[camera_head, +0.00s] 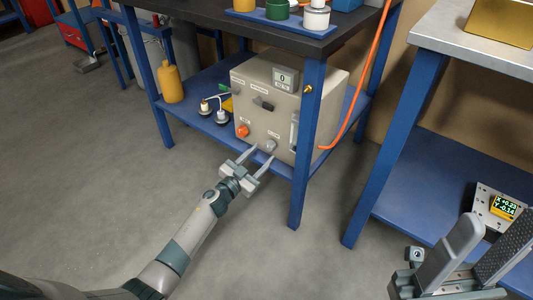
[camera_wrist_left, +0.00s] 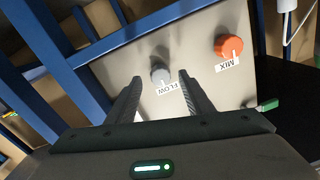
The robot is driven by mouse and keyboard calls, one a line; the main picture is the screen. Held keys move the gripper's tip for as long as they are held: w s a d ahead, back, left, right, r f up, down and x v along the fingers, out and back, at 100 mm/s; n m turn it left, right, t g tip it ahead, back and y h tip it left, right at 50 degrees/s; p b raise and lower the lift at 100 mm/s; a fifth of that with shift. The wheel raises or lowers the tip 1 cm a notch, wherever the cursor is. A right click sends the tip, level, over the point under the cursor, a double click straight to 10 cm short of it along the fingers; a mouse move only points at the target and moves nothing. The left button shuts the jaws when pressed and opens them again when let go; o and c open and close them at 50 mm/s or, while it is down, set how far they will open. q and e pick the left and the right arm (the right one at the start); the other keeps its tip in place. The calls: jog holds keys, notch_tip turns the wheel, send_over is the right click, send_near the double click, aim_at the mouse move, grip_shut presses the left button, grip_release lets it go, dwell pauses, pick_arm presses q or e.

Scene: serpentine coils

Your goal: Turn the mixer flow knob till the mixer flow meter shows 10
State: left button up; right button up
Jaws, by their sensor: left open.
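The beige mixer box (camera_head: 262,118) stands on the lower blue shelf, and its flow meter (camera_head: 286,78) reads 0. The grey flow knob (camera_head: 271,146) is low on its front. In the left wrist view the flow knob (camera_wrist_left: 160,73) has a "FLOW" label beside it. My left gripper (camera_head: 263,155) is open in front of the box. In the left wrist view its fingers (camera_wrist_left: 158,88) spread to either side of the knob, apart from it as far as I can tell. My right gripper (camera_head: 496,228) is open and empty at the lower right.
The orange mix knob (camera_head: 242,131) sits left of the flow knob in the head view. Blue table legs (camera_head: 306,145) flank the box. An orange hose (camera_head: 358,95) hangs at its right. A yellow bottle (camera_head: 170,82) stands at the left. The floor in front is clear.

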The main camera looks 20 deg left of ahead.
aim_at(268, 149)
pick_arm(q)
jog(key=shift+b+x, duration=0.5)
jog(key=shift+x, duration=1.4)
jog(key=c, duration=1)
